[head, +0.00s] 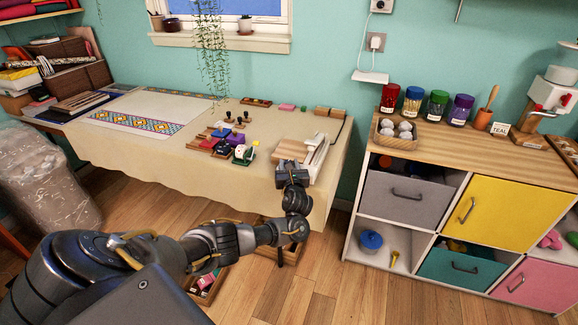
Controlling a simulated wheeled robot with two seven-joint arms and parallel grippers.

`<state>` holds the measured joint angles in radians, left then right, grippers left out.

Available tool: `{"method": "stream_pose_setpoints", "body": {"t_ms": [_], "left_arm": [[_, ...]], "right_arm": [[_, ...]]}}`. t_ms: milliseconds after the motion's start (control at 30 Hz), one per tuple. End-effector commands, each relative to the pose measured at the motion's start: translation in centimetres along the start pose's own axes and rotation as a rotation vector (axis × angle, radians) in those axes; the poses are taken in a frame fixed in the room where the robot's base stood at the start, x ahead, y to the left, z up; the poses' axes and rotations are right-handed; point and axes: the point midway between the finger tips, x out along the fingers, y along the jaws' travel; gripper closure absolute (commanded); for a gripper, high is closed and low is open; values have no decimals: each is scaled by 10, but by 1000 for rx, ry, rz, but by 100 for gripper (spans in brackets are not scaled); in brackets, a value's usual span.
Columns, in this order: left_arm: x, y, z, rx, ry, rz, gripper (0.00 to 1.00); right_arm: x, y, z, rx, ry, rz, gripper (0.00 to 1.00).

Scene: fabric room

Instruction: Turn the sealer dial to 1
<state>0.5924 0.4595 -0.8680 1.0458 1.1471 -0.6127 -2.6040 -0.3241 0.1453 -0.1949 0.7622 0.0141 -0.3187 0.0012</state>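The sealer (318,158) is a long white device at the right end of the cloth-covered table (190,165). Its dial cannot be made out; the near end of the sealer is partly behind my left gripper. My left gripper (291,168) is at the table's front right edge, close to the near end of the sealer. Whether it touches the sealer cannot be told. Its fingers are small and dark, and their opening does not show. My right gripper is not in view.
Stamps and ink pads (228,143) lie left of the sealer, with a wooden block (292,150) beside it. A cord runs from the table's back right. A cabinet (465,155) with jars stands right, across a floor gap. A plastic-wrapped bin (45,180) stands left.

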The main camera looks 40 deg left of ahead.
Motion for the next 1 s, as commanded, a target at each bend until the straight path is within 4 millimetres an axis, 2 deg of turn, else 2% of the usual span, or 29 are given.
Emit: {"method": "stream_pose_setpoints", "body": {"t_ms": [67,367,467,567,800,1000], "left_arm": [[0,0,0,0,0,0,52],[-2,0,0,0,1,-1,52],[-11,-1,1,-1,2,-3,52],[-27,0,2,-1,3,-3,52],[-64,-1,1,-1,3,-2,52],[-75,0,0,-1,0,0,52]], "right_arm": [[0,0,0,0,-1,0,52],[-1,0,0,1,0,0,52],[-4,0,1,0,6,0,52],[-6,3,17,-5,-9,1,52],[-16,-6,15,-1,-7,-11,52],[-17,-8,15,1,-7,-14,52]]}}
